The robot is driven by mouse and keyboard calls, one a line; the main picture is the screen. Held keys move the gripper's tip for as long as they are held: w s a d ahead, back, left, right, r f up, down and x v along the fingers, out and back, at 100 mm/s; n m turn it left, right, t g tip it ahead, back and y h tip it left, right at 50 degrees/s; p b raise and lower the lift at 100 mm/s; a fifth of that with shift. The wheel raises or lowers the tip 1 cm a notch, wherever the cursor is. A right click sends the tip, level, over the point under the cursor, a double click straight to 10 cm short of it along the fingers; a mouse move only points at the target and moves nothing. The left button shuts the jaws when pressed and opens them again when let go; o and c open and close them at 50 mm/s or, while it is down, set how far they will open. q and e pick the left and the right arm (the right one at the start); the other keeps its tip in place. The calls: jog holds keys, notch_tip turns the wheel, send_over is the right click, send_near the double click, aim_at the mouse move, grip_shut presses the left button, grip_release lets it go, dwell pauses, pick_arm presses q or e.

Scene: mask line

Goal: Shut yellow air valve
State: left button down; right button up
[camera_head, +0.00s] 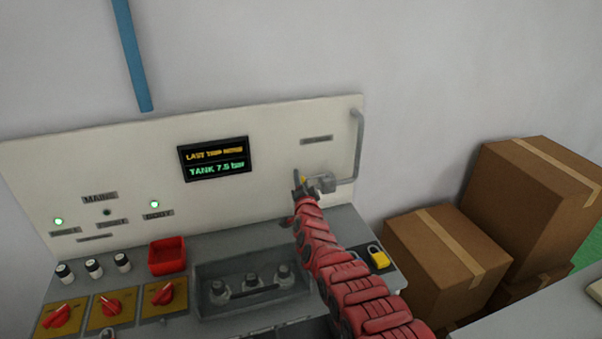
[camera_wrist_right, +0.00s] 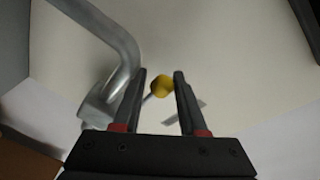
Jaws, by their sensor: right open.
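The yellow air valve handle (camera_wrist_right: 162,86) shows in the right wrist view as a yellow knob on a thin grey stem. In the head view a bit of yellow on the valve (camera_head: 302,178) shows beside the grey valve body (camera_head: 323,184) on the panel. My right gripper (camera_head: 299,188) is right at it and hides much of the handle. My left gripper is not in view.
A grey pipe (camera_head: 357,145) bends down to the valve, close to the gripper. A display (camera_head: 213,159) on the panel reads "TANK 7.5 bar". A red bin (camera_head: 167,256), red rotary switches and a yellow padlock (camera_head: 378,256) sit on the console. Cardboard boxes (camera_head: 447,257) stand at right.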

jog(key=shift+s+a, duration=0.1)
jog(key=shift+c, duration=0.4)
grip_shut()
jog(key=shift+r, duration=0.1)
dwell(0.8)
